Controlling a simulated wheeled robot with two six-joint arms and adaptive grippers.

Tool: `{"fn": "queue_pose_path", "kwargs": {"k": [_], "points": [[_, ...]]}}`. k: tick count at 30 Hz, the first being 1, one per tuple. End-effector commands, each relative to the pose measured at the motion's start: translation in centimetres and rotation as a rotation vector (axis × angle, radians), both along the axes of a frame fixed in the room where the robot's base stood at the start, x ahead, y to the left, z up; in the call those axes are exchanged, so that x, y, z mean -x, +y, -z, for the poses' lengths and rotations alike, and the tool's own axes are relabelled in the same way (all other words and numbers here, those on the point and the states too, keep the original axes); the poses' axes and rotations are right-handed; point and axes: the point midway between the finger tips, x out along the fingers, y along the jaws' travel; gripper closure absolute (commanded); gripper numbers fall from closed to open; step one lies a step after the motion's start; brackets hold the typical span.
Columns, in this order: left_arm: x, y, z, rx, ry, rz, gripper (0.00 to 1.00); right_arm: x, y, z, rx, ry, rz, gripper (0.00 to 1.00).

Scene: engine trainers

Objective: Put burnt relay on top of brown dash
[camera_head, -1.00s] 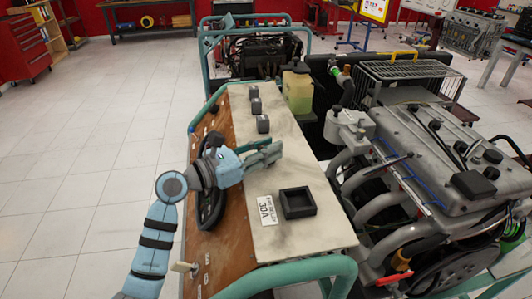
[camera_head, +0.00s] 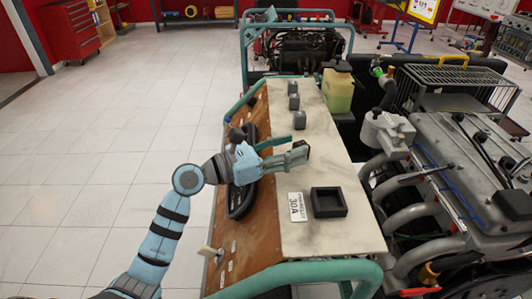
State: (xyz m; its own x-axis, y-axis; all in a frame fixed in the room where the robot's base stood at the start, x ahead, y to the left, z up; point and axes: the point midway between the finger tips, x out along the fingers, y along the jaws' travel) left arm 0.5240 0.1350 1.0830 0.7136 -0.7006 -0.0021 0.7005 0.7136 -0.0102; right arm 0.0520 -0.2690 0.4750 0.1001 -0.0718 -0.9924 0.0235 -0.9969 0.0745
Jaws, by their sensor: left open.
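Three small dark grey relay-like cubes stand in a row on the pale top panel: a far one (camera_head: 292,87), a middle one (camera_head: 294,102) and a near one (camera_head: 299,120). I cannot tell which is burnt. The brown dash (camera_head: 254,240) is the wood-coloured panel along the left side of the trainer, with a dark steering wheel on it. My left gripper (camera_head: 290,149) is open over the pale panel, just nearer than the near cube. It seems to hold nothing. My right gripper is out of view.
A black square open tray (camera_head: 328,202) and a "30A" label (camera_head: 297,206) are on the near pale panel. Green frame tubes (camera_head: 300,276) edge the trainer. An engine (camera_head: 470,170) stands close on the right. Open floor lies left.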

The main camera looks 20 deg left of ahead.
Motion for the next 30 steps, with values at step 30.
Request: {"fn": "queue_pose_path", "kwargs": {"k": [30], "points": [[6.0,5.8,0.0,0.000,0.000,0.002,0.55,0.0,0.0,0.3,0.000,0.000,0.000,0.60]]}}
